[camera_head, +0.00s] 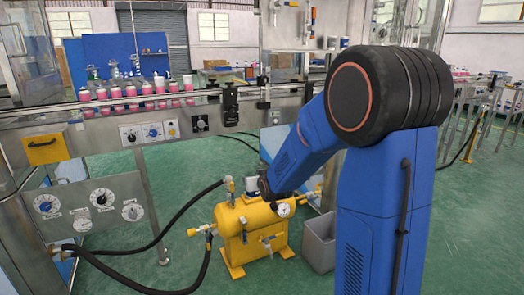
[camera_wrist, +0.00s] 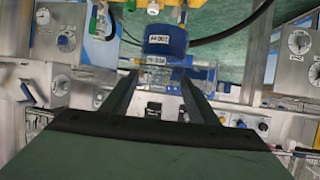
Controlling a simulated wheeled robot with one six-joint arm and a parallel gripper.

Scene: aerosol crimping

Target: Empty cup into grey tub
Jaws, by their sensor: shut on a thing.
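In the camera_wrist view, my gripper (camera_wrist: 160,76) is shut on a cup (camera_wrist: 164,42). The cup has a blue upper part with a white label, and a clear part shows lower down between the fingers. I cannot tell from this view what is inside it or how far it is tilted. In the camera_head view, the grey tub (camera_head: 318,242) stands on the green floor behind my arm, partly hidden by it. My gripper is not clearly visible there.
A yellow tank (camera_head: 252,228) with valves, a gauge and black hoses (camera_head: 140,288) stands left of the tub. A conveyor (camera_head: 145,104) carries several pink-and-white cans. A steel panel with dials (camera_head: 88,205) is at the left. Green floor is open at the right.

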